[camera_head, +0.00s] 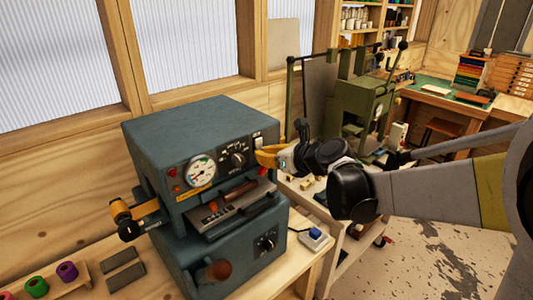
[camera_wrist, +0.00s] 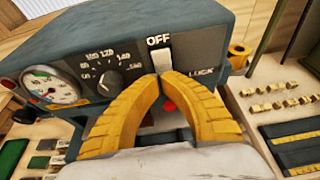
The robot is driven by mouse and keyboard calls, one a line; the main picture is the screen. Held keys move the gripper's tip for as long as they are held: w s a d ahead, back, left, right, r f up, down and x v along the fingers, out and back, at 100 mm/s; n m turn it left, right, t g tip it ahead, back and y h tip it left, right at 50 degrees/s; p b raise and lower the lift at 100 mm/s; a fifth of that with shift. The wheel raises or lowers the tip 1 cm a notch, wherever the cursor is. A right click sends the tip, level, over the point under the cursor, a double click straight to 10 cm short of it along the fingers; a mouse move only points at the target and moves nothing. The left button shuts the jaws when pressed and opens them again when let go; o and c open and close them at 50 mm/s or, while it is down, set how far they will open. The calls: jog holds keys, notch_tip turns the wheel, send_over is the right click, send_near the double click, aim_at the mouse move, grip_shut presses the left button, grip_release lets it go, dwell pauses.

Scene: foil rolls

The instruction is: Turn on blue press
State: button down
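The blue press (camera_head: 205,150) stands on the wooden bench, a blue-grey box with a dial gauge, knobs and a tray-like slot in front. On its front panel is a white rocker switch (camera_wrist: 160,54) with "OFF" printed above it; it also shows in the head view (camera_head: 258,142). My gripper (camera_wrist: 162,76) has yellow curved fingers whose tips come together at the lower end of the switch. I cannot tell whether they touch it. In the head view, my gripper (camera_head: 262,157) is at the panel's upper right. Nothing shows between the fingers.
A dial gauge (camera_wrist: 48,86) and a temperature knob (camera_wrist: 109,82) sit left of the switch. Coloured foil rolls (camera_head: 67,271) lie at the bench's left. A small box with a blue button (camera_head: 315,236) is at right. A green press (camera_head: 362,105) stands behind.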

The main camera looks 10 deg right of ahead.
jog(key=shift+w+a+f, duration=0.1)
jog(key=shift+w+a, duration=0.05)
jog(key=shift+w+a+f, duration=0.2)
jog(key=shift+w, duration=0.15)
jog(key=shift+r, duration=0.1)
jog(key=shift+r+p, duration=0.5)
jog(key=shift+r, duration=0.25)
